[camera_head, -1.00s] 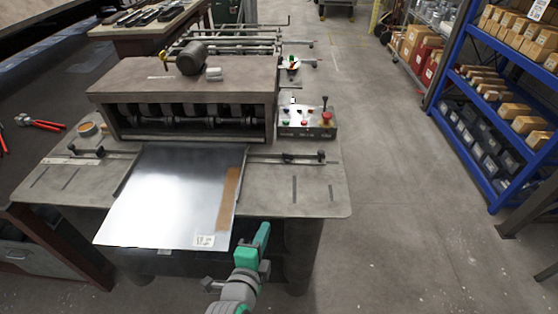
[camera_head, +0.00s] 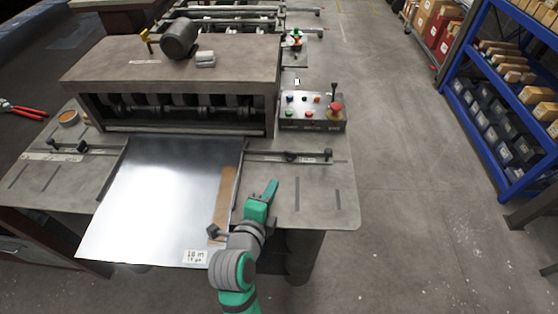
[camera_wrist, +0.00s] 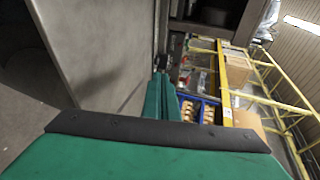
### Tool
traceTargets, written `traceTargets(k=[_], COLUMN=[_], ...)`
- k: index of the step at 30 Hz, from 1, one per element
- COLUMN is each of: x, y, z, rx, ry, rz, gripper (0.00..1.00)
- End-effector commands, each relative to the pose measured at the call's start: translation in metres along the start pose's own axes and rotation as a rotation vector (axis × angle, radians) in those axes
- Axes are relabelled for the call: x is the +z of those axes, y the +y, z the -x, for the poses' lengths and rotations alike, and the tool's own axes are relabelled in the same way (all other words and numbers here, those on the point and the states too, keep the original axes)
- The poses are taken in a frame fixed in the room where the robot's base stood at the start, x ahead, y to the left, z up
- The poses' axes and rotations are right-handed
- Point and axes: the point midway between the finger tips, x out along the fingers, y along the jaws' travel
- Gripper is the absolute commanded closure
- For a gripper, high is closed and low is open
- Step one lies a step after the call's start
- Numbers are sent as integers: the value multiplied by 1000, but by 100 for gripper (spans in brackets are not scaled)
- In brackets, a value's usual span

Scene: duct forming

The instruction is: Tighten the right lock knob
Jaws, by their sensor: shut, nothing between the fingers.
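The right guide rail (camera_head: 265,157) lies on the machine's grey table, right of the feed opening. It carries a small black knob (camera_head: 327,154) near its right end and another dark fitting (camera_head: 291,156) near its middle. I cannot tell from the picture how tight the knob is. My gripper (camera_head: 272,187) is green, shut and empty. It is over the front right of the table, in front of and left of the knob, and apart from it.
A shiny metal sheet (camera_head: 165,200) with a brown strip lies on the table, just left of my gripper. A control box (camera_head: 312,112) with a red button and an upright lever stands behind the right rail. Open floor and a blue shelf (camera_head: 480,100) are to the right.

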Motion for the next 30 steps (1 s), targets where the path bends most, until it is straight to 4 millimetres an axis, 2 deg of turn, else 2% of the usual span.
traceTargets(k=[5, 11, 21, 30], x=[5, 10, 6, 5], y=[0, 1, -6, -12], z=[-19, -55, -114, -133], rx=[0, 1, 0, -1], ry=[-7, -17, -8, -8], rz=[4, 7, 3, 2], gripper=[100, 100, 100, 100])
